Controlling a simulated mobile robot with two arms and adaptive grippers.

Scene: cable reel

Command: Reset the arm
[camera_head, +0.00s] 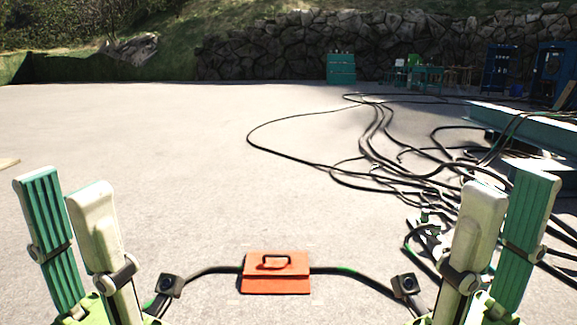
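My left gripper (62,186) is at the lower left, with one teal ribbed finger and one pale finger pointing up in the picture. A narrow gap shows between them and nothing is held. My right gripper (509,184) mirrors it at the lower right, also with a gap and empty. The arms behind both grippers are mostly below the picture's edge. The cable reel itself cannot be made out.
An orange box with a black handle (276,273) sits between the grippers, with dark cable on both sides. Tangled black cables (375,150) cover the ground at right, near a teal beam (535,130). A teal cabinet (341,69) stands by the stone wall.

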